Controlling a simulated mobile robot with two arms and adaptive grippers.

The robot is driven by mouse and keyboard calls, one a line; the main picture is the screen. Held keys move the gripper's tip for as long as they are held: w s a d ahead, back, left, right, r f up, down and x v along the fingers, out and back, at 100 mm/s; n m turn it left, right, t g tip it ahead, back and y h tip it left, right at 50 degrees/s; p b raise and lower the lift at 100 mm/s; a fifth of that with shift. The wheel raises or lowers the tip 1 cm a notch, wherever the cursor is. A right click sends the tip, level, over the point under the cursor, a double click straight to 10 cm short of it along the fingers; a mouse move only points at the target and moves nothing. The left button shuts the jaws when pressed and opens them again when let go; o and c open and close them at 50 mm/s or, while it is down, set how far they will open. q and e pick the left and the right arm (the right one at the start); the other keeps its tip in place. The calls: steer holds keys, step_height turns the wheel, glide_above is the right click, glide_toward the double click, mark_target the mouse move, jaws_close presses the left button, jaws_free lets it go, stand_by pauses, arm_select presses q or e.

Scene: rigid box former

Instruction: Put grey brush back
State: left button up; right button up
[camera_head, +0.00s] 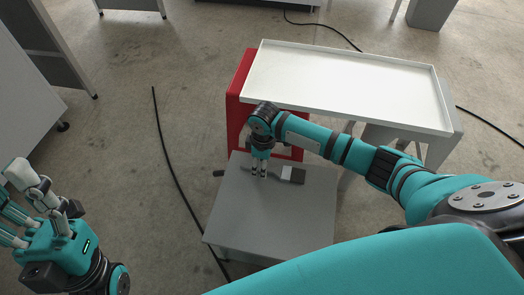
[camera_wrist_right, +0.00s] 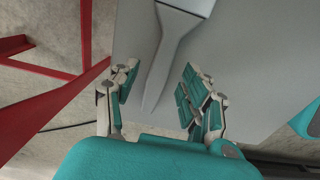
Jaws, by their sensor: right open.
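The grey brush lies flat on the grey table (camera_head: 270,225). In the head view its pale ferrule (camera_head: 287,173) and dark bristle end (camera_head: 298,176) show right of my right gripper (camera_head: 259,174). In the right wrist view the grey handle (camera_wrist_right: 170,50) tapers down between the fingers of my right gripper (camera_wrist_right: 160,100), with a gap on both sides. The right gripper is open and points down close above the table. My left gripper (camera_head: 40,215) is open and empty at the lower left, away from the table.
A white tray table (camera_head: 350,80) stands behind the grey table, with a red frame (camera_head: 236,105) at its left. A dark bar (camera_head: 218,173) juts from the grey table's left edge. Black cables (camera_head: 172,165) cross the floor. The table's front half is clear.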

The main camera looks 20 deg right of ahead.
step_height(320, 180, up, 6)
steer(key=shift+f+p, duration=0.15)
steer(key=shift+p, duration=1)
step_height(320, 180, up, 5)
steer(key=p, duration=0.2)
steer(key=s+a+t+y, duration=0.1)
steer(key=a+t+y, duration=0.3)
steer(key=a, duration=0.7)
steer(key=a+r+m+t+y, duration=0.25)
steer(key=a+r+t, duration=0.25)
steer(key=r, duration=0.3)
arm_select(q)
steer(key=w+d+f+g+y, duration=0.1)
steer(key=w+f+g+y, duration=0.3)
steer(key=w+f+g, duration=0.8)
steer(key=shift+w+d+f, duration=0.15)
steer(key=shift+w+d, duration=0.15)
steer(key=shift+w, duration=0.2)
arm_select(e)
steer(key=s+d+r+m+t+h, duration=0.1)
steer(key=s+d+r+m+t, duration=0.1)
steer(key=r, duration=0.7)
steer(key=s+d+r+m+t+h, duration=0.1)
steer(key=s+d+r+m+t, duration=0.2)
steer(key=d+r+t, duration=0.4)
step_height(320, 180, up, 2)
steer(key=shift+s+r+t, duration=0.1)
steer(key=shift+s+t, duration=0.6)
steer(key=shift+s, duration=0.15)
steer(key=shift+a, duration=0.1)
